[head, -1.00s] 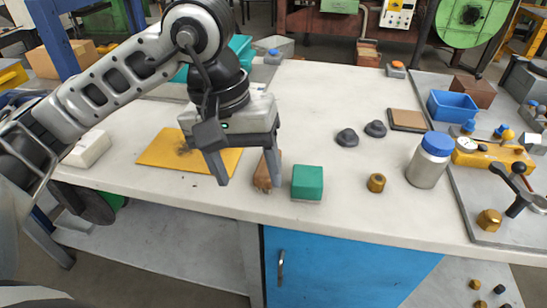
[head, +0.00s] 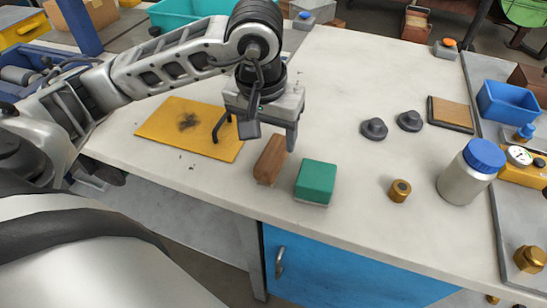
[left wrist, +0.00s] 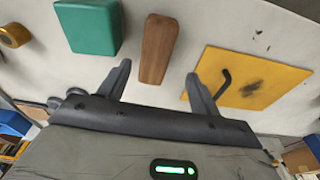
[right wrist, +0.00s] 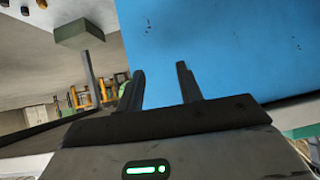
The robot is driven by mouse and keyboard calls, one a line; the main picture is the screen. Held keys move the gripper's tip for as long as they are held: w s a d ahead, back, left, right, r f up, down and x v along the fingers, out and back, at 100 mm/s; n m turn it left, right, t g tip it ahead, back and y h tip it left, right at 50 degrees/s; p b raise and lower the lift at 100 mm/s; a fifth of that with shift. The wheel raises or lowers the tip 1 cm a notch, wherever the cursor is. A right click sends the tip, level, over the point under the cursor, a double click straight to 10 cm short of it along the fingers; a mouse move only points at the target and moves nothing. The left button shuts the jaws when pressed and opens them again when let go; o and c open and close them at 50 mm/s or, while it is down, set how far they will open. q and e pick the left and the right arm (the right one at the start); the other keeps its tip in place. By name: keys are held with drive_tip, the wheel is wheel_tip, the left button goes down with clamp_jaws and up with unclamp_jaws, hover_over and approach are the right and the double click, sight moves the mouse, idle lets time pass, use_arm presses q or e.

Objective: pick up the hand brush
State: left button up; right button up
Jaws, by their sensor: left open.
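The hand brush appears to be the long brown wooden block (head: 270,160) on the pale bench top, between a yellow sheet and a green block. Any bristles are hidden. My left gripper (head: 271,142) is open and empty above its far end. In the left wrist view the brown block (left wrist: 158,48) lies ahead, centred between the two spread fingers (left wrist: 158,70), apart from both. My right gripper (right wrist: 160,75) is open and empty in the right wrist view, in front of a blue cabinet face.
The green block (head: 316,182) stands close right of the brown block. The yellow sheet (head: 170,122) with a dark bent hook (head: 218,128) lies left. A brass nut (head: 399,190), dark knobs (head: 374,128) and a blue-lidded jar (head: 467,175) stand further right. The bench's front edge is near.

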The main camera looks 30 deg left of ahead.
sight(273, 152)
use_arm(q)
drive_tip(key=shift+d+f, duration=0.1)
drive_tip(key=shift+f, duration=0.5)
drive_tip(key=f, duration=0.2)
drive_tip(key=f+p, duration=0.1)
drive_tip(key=shift+w+d+f, duration=0.25)
drive_tip(key=shift+f, duration=0.05)
drive_tip(key=shift+w+f, duration=0.1)
drive_tip(key=shift+f, duration=0.35)
drive_tip(key=shift+f+b, duration=0.2)
drive_tip(key=shift+b, duration=0.4)
drive_tip(key=c, duration=1.1)
